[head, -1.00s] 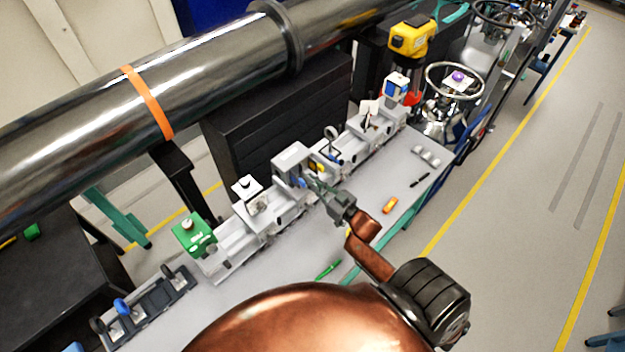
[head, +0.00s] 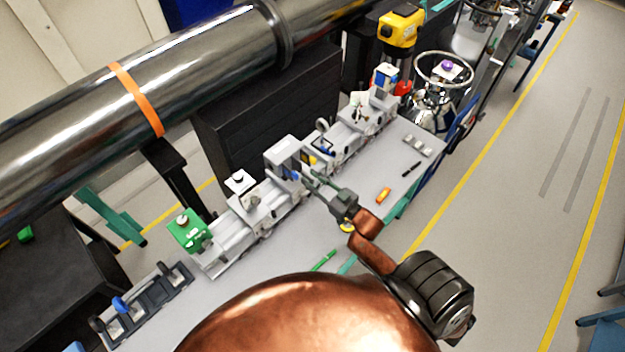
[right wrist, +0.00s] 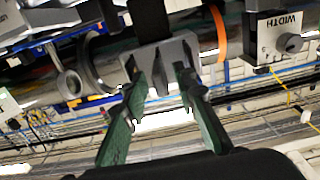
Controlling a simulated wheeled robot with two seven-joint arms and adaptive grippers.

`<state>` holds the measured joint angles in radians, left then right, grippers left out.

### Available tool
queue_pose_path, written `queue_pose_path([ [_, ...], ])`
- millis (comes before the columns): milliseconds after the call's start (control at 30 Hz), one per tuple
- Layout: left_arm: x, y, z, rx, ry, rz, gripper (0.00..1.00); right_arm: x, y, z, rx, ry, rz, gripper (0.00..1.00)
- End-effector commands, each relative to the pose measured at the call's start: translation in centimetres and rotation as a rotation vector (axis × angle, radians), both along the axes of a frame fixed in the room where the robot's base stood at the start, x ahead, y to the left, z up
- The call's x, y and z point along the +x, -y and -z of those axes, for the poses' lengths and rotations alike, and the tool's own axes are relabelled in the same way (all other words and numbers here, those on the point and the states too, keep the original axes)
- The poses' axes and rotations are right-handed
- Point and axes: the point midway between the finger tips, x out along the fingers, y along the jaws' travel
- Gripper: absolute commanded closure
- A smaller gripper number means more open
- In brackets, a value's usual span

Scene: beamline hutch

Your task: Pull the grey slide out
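The bench rail carries a grey boxy unit (head: 283,155) with a blue part on its front. My right gripper (head: 308,179) is at the front of this unit, coming from the lower right. In the right wrist view, its two green-padded fingers (right wrist: 163,88) stand apart, with a grey forked piece (right wrist: 165,52) at and between their tips. I take this piece to be the grey slide. A black strip runs up behind it. I cannot tell whether the pads touch it. My left gripper is not in view.
A white knob box (head: 239,181), marked WIDTH in the right wrist view (right wrist: 280,38), and a green box (head: 188,231) stand left along the rail. An orange tool (head: 384,195) and green pen (head: 323,260) lie on the bench. A steel pipe (head: 210,80) runs behind.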

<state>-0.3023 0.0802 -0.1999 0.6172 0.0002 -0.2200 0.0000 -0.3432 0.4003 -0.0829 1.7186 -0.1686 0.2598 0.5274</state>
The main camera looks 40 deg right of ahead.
Motion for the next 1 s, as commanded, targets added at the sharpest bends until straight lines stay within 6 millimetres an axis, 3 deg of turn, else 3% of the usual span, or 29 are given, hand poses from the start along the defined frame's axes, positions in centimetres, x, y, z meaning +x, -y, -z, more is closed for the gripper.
queue_pose_path([
  [167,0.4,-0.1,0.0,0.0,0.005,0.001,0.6,-1.2,0.3,0.1,0.0,-0.003,0.002,0.74],
  [500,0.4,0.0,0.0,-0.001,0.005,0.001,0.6,-7.8,1.4,0.2,0.0,-0.005,0.002,0.74],
  [700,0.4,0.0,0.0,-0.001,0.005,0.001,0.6,-10.8,1.9,0.0,0.001,-0.001,0.001,0.74],
  [1000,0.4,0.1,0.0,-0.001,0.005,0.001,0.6,-11.9,2.0,0.0,0.0,0.0,0.001,0.74],
])
